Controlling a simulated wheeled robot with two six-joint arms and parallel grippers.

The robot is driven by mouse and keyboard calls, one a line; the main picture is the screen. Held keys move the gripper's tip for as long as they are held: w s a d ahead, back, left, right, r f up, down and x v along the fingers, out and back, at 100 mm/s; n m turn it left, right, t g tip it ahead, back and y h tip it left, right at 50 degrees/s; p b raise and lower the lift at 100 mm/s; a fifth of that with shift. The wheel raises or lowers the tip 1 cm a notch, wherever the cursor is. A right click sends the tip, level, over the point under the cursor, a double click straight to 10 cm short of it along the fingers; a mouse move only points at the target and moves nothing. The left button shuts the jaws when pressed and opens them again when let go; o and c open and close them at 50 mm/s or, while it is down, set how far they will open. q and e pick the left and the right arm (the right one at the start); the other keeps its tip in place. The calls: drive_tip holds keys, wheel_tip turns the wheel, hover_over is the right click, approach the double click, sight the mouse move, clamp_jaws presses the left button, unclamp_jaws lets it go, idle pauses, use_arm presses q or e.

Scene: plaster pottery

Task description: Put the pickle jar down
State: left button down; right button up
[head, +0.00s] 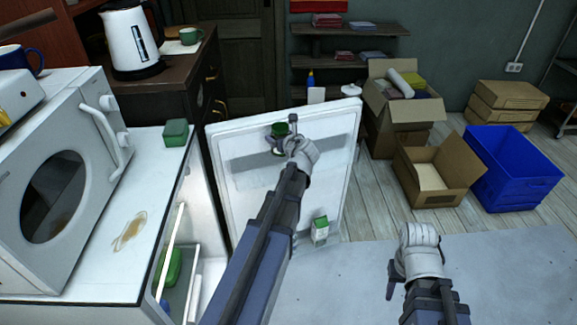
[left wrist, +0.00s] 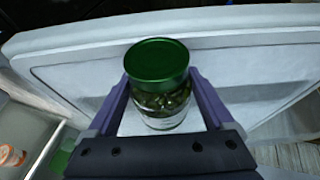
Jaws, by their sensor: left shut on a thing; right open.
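The pickle jar (left wrist: 162,108) is a glass jar of green pickles with a green lid and a pale label. In the left wrist view it stands between the two purple fingers, lid towards the camera. In the head view only its green lid (head: 279,129) and a bit of glass show; my left arm hides part of it. My left gripper (head: 277,142) is shut on the jar and holds it in front of the open white fridge door (head: 335,150). My right gripper (head: 393,282) is open and empty at the lower right, above the floor.
The fridge's white top (head: 105,270) has a brown stain and a green box (head: 175,132). A washer-like white appliance (head: 50,190) stands at left. Inside the fridge is a green item (head: 172,272). A carton (head: 320,230) sits low at the door. Cardboard boxes (head: 440,175) and a blue crate (head: 515,170) stand right.

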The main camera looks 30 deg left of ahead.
use_arm(q)
drive_tip(key=shift+f+b, duration=4.35)
drive_tip(key=shift+f, duration=0.35)
drive_tip(key=shift+f, duration=0.15)
unclamp_jaws()
drive_tip(key=shift+s+d+r, duration=0.15)
drive_tip(key=shift+r, duration=0.2)
drive_tip(key=p+v, duration=0.4)
drive_tip(key=v, duration=0.7)
drive_tip(key=shift+s+d+p, duration=0.2)
drive_tip(key=shift+s+p, duration=0.05)
drive_tip(key=shift+p, duration=0.05)
